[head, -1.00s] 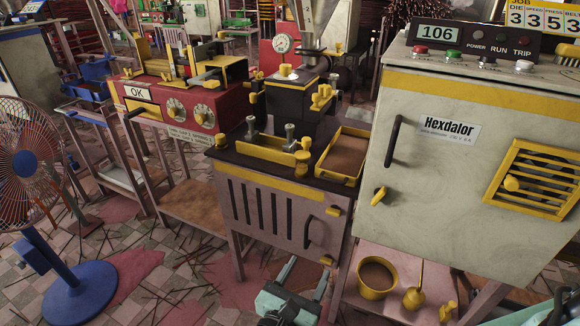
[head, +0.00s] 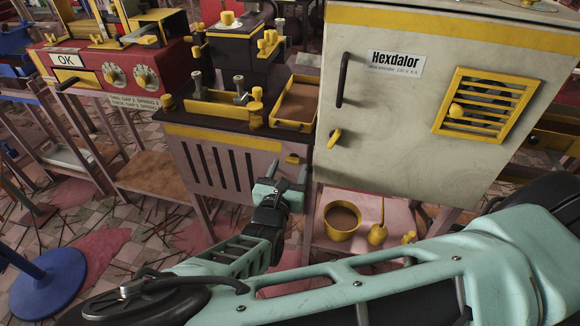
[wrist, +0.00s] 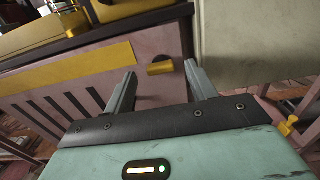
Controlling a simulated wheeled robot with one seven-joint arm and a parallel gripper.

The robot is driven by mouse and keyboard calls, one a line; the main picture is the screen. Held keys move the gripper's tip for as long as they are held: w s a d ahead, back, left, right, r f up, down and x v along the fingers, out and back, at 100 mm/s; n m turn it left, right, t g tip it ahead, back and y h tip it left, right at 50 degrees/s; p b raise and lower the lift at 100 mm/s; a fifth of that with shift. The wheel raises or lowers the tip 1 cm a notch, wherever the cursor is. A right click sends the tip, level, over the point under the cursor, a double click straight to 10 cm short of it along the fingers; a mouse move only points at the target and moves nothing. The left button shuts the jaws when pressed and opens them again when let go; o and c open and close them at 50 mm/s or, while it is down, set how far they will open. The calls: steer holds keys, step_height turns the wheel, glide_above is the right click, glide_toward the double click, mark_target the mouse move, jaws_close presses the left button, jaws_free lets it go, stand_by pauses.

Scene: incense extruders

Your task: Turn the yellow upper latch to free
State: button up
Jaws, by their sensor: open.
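The yellow upper latch (head: 292,159) is a small bar near the top right corner of the pink slatted cabinet front (head: 181,156). It lies roughly level. In the wrist view the latch (wrist: 160,67) shows in the gap between my fingertips, beyond them; I see no contact. My gripper (head: 287,166) is open and empty in front of the cabinet's upper right part, its two fingers pointing at the front. It also shows in the wrist view (wrist: 160,70). The cabinet's black handle and lower yellow latch are hidden behind my gripper in the head view.
The pale Hexdalor cabinet (head: 400,130) stands close on the right, with its own yellow latch (head: 334,138) and black handle (head: 343,80). Below it, a yellow bucket (head: 341,221) and yellow oil can (head: 377,234) stand on a pink shelf. A yellow tray (head: 292,125) sits on the slatted cabinet.

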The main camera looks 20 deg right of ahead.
steer(key=shift+x, duration=0.8)
steer(key=c, duration=1)
